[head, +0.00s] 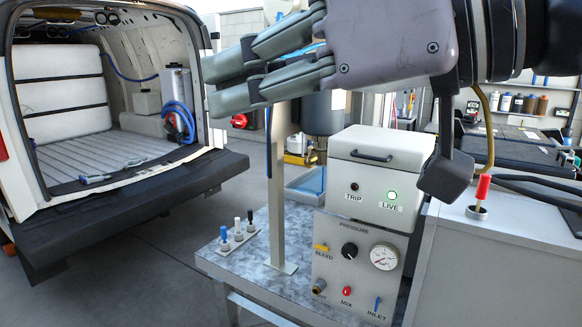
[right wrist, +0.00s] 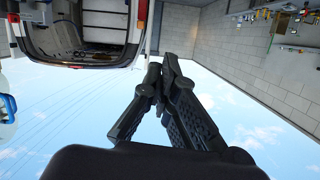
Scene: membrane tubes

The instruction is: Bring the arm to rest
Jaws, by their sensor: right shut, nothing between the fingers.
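My right gripper (head: 262,78) comes in from the upper right in the head view, with its fingers pointing left. It is raised in front of the van opening and the bench, clear of both. Its fingers are shut and hold nothing. In the right wrist view the fingers of the right gripper (right wrist: 163,80) come together, with sky, a block wall and the van behind them. My left gripper is not in view.
A white van (head: 110,100) stands open at the left. A grey control box (head: 358,260) with a gauge and a lit LIVE lamp sits on the bench (head: 215,258). A post (head: 277,190) rises beside it. A red-handled part (head: 481,190) stands on a cabinet at right.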

